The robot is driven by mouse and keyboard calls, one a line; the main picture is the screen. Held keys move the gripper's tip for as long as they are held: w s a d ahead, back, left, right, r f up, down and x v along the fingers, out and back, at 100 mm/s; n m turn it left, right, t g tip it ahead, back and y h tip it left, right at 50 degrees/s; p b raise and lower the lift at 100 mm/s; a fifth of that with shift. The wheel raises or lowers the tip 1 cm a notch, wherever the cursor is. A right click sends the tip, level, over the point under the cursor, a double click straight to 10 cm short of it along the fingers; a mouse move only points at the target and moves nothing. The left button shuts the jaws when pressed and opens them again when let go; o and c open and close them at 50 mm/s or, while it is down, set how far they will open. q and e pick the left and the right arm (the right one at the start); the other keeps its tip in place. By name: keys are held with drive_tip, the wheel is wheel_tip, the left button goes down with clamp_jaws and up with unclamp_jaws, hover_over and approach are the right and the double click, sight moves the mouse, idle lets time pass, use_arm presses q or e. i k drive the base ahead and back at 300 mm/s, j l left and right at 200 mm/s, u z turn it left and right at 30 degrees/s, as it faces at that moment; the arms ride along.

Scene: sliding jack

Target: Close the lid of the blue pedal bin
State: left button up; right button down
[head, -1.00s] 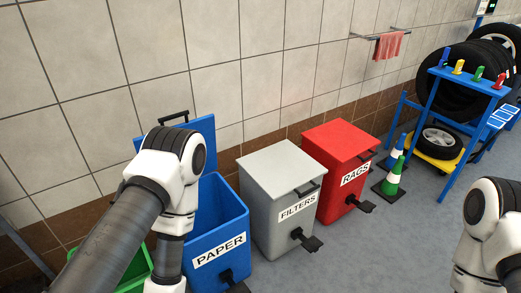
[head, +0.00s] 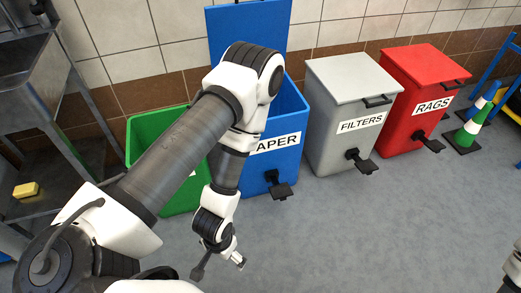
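The blue bin labelled PAPER (head: 291,114) stands against the wall in the head view, between a green bin and a grey bin. Its blue lid (head: 242,29) is open and stands upright at the back. Its black pedal (head: 282,189) sticks out low at the front. My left arm passes in front of the bin and hides its left part and some of the label. My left gripper (head: 222,266) is low over the floor, in front and to the left of the pedal and apart from it. Its fingers are small and partly hidden. My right gripper is out of view.
A green bin (head: 146,135) stands to the left, partly behind my arm. A grey FILTERS bin (head: 350,90) and a red RAGS bin (head: 428,75) stand closed to the right. A dark shelf rack (head: 50,100) is at the left. The floor in front is clear.

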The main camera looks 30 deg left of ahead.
sight(266, 24)
drive_tip(key=i+j, duration=0.1)
drive_tip(key=j, duration=0.2)
drive_tip(key=i+j, duration=0.15)
drive_tip(key=j, duration=0.2)
drive_tip(key=i+j, duration=0.1)
drive_tip(key=j, duration=0.2)
drive_tip(key=i+j, duration=0.1)
drive_tip(key=j, duration=0.2)
